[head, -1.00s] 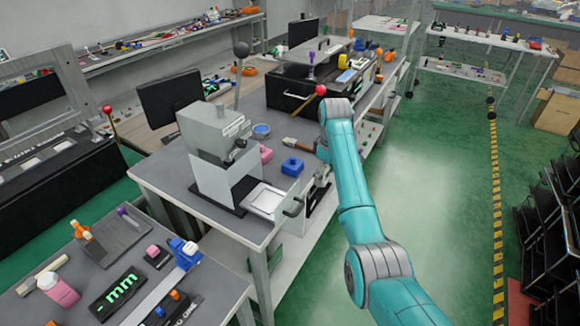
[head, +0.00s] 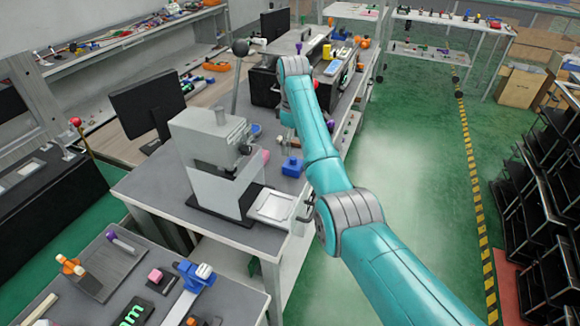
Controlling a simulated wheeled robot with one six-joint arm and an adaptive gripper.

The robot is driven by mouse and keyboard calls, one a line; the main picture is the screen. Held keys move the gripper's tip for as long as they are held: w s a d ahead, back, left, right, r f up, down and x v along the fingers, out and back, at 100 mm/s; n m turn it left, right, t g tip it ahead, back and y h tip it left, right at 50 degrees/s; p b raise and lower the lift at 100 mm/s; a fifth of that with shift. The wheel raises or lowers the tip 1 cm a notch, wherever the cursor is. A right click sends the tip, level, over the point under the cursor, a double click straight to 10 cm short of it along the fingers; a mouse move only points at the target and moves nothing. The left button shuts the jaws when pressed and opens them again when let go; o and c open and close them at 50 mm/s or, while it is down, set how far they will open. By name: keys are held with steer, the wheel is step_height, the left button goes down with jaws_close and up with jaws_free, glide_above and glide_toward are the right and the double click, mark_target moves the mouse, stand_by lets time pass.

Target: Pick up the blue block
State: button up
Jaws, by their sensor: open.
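The blue block (head: 292,167) is a small cube with a knob on top. It sits on the grey workbench (head: 150,190) in the head view, to the right of the grey lever machine (head: 210,150) and just left of my teal arm. It rests on the bench top, with nothing seen holding it. My arm reaches up and over the far part of the bench. My gripper itself does not show; the arm's upper links hide that area.
A white tray (head: 270,204) sticks out at the machine's front. A pink block (head: 265,156) is partly hidden beside the machine. A nearer table (head: 240,302) holds small parts. Green floor (head: 400,170) is open to the right.

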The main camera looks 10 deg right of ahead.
mark_target(294, 158)
step_height(294, 158, down, 4)
steer(key=shift+r, duration=0.25)
steer(key=shift+w+d+f, duration=0.1)
steer(key=shift+f, duration=1.25)
steer(key=shift+d+f, duration=0.1)
steer(key=shift+f, duration=1.25)
steer(key=shift+c, duration=0.3)
steer(key=shift+r, duration=0.1)
steer(key=c, duration=1.4)
